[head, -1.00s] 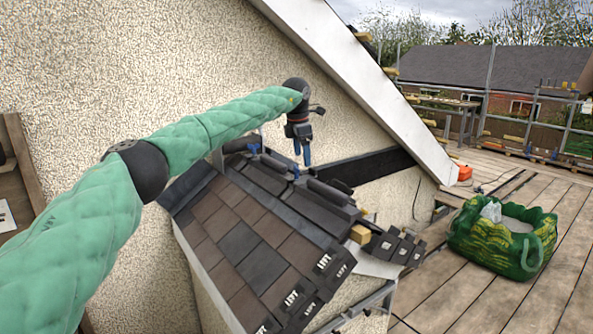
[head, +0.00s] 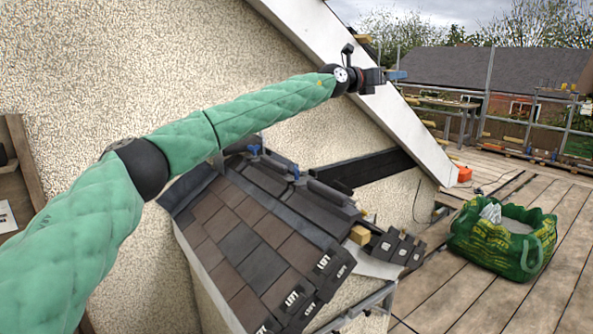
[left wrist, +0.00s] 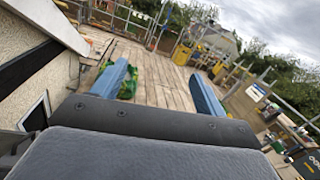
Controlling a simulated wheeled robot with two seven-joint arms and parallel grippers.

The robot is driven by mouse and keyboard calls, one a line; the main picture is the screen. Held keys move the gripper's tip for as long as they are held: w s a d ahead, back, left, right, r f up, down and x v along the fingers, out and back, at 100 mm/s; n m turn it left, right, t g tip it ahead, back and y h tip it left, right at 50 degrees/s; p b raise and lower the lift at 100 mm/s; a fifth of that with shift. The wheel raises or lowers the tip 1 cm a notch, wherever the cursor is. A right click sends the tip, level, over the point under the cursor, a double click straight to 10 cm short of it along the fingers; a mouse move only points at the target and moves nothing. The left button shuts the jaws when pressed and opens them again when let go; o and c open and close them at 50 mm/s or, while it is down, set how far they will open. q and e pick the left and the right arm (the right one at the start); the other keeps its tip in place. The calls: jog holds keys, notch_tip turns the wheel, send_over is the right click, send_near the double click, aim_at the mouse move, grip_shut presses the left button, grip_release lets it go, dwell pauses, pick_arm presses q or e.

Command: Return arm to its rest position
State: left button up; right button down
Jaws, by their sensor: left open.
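My left arm, in a green quilted sleeve, comes in from the left of the head view and stretches across above the small tiled roof (head: 235,235). My left gripper (head: 397,76) is up in front of the white sloping roof board (head: 370,100), its blue fingers pointing right. The left wrist view shows the two blue fingers (left wrist: 160,85) spread apart with nothing between them. They point out over the plank deck. My right gripper is in neither view.
Dark ridge pieces and a yellow block (head: 360,235) lie on the tiled roof below my arm. A pebbled wall (head: 100,70) stands behind it. A green bag (head: 500,240) sits on the plank deck (head: 440,300). Scaffold poles (head: 487,85) stand farther back.

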pick_arm(q)
jog(key=s+r+n+t+h, duration=0.45)
jog(key=s+r+n, duration=0.25)
jog(key=s+r, duration=0.6)
jog(key=s+a+r+n+t+y, duration=0.1)
jog(key=s+a+n+t+y, duration=0.15)
jog(key=n+t+y, duration=0.45)
jog(key=s+a+n+t+y, duration=0.1)
jog(key=a+n+t+y, duration=0.25)
jog(key=n, duration=0.65)
jog(key=s+a+f+n+g+y, duration=0.35)
jog(key=s+a+f+n, duration=0.4)
jog(key=f, duration=1.05)
jog(key=s+a+f+n+g+y, duration=0.2)
jog(key=s+a+f+n+g, duration=0.25)
jog(key=a+f, duration=1)
jog(key=s+a+f+n+g+y, duration=0.2)
jog(key=s+a+f+n+g, duration=0.35)
jog(key=f, duration=1.65)
jog(key=s+a+f+n+g+y, duration=0.15)
jog(key=s+a+f, duration=0.25)
jog(key=s+f, duration=0.65)
jog(key=s+a+f+n+g, duration=0.1)
jog(key=s+a+f+g, duration=0.25)
jog(key=s+f, duration=0.7)
jog(key=s+f+g, duration=0.4)
jog(key=s+f, duration=1)
jog(key=s, duration=0.1)
jog(key=shift+s+a+f, duration=0.15)
jog(key=shift+a, duration=0.25)
